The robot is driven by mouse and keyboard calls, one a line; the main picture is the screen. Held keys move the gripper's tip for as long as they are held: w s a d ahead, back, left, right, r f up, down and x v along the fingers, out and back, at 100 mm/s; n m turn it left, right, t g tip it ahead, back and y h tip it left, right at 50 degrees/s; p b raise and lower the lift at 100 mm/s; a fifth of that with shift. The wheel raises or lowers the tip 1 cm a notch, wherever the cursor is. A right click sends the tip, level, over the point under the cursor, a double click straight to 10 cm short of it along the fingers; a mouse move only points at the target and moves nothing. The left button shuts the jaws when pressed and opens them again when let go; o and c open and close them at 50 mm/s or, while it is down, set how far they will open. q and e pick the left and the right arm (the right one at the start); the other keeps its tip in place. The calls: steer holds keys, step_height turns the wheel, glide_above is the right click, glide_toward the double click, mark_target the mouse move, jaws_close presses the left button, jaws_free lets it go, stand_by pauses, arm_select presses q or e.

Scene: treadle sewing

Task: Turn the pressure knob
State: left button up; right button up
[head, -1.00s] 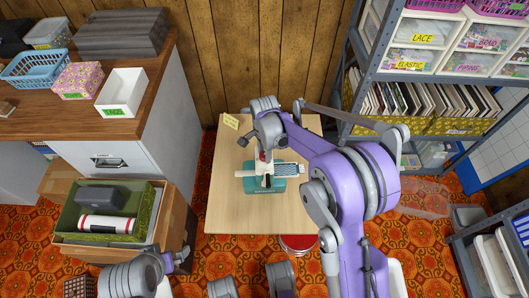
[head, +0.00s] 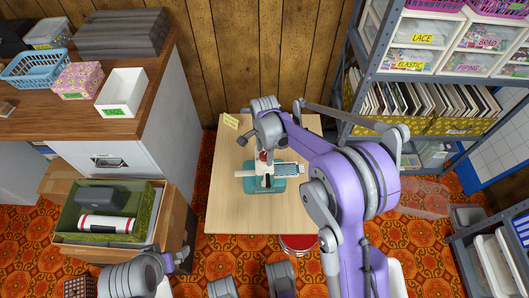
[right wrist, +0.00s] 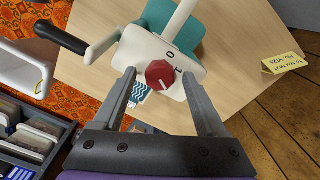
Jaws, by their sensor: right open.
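The red pressure knob (right wrist: 160,74) sits on the white end face of the small sewing machine (right wrist: 140,48), beside printed marks that include a 0. A pale pointer line shows on the knob. In the head view the machine (head: 266,184), white on a teal base, stands on the light wooden table, and the knob (head: 263,156) shows as a small red spot. My right gripper (right wrist: 160,77) is open, its fingertips on either side of the knob with gaps visible. In the head view my right arm hides its fingers. My left gripper's fingers are not visible.
The machine's crank with a black handle (right wrist: 61,38) sticks out near the gripper. A yellow note (head: 231,121) lies at the table's back left corner. The table (head: 235,215) is otherwise mostly clear. A drawer cabinet (head: 170,110) stands left, a shelf rack (head: 385,75) right.

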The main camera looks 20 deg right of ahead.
mark_target(264, 155)
arm_select(q)
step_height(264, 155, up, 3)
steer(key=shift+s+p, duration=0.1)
steer(key=shift+p, duration=1.1)
arm_select(e)
step_height(264, 155, up, 11)
steer(key=shift+f, duration=0.1)
steer(key=s+d+r+n+t, duration=0.1)
steer(key=s+r+n, duration=0.2)
steer(key=s, duration=0.3)
steer(key=s+d+r+n+t, duration=0.1)
steer(key=s+r+n, duration=0.25)
steer(key=s, duration=0.25)
steer(key=s+f+n+t, duration=0.35)
steer(key=s+n, duration=0.55)
steer(key=s, duration=0.7)
arm_select(q)
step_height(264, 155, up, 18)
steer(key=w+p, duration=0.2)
steer(key=p, duration=1.4)
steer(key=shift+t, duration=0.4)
arm_select(e)
step_height(264, 155, up, 18)
steer(key=w, duration=0.1)
steer(key=shift+w+d, duration=0.2)
steer(key=shift+d, duration=0.2)
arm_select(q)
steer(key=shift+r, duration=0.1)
